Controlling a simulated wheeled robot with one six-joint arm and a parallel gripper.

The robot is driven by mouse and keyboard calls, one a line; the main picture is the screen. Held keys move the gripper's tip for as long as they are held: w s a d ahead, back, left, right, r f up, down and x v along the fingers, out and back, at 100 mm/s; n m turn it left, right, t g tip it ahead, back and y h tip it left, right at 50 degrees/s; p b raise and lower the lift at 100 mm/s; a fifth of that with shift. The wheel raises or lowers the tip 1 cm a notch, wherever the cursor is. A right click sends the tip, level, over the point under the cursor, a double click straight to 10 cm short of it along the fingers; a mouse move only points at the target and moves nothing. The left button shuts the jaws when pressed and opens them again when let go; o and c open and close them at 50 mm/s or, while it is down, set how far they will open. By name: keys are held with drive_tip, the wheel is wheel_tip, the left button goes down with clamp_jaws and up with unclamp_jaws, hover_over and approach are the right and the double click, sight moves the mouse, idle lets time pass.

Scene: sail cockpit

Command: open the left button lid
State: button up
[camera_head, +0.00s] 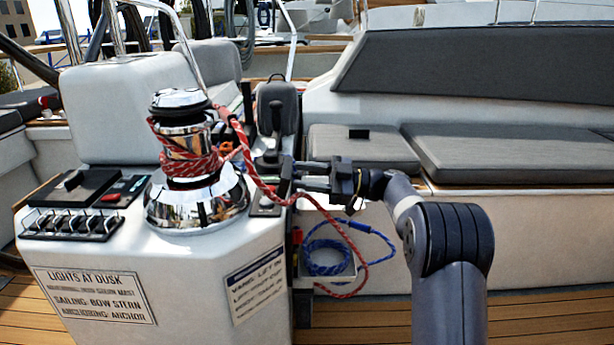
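On the left of the console top, a flat black cover (78,188) lies beside a dark panel with a red part (110,198). On the console's right edge, a small dark panel (265,205) carries a pale round spot, and a dark upright piece (286,182) stands next to it. I cannot tell for sure which of these is the left button lid. My gripper (300,176) reaches in from the right at that edge. Its two fingers are apart with a gap between them, and I see nothing held. Whether the fingertips touch the dark upright piece is unclear.
A chrome winch (195,165) wrapped in red rope stands on the console, left of my gripper. The red rope (300,200) hangs past my gripper towards a blue rope coil (328,262). A black lever (275,125) stands behind. Grey seat cushions (510,152) lie right.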

drive_tip(key=shift+o, duration=0.4)
drive_tip(key=d+f+p, duration=0.1)
drive_tip(key=d+p, duration=0.1)
drive_tip(key=d, duration=0.8)
drive_tip(key=shift+d+f, duration=0.3)
drive_tip(key=shift+d, duration=0.05)
drive_tip(key=shift+c, duration=0.4)
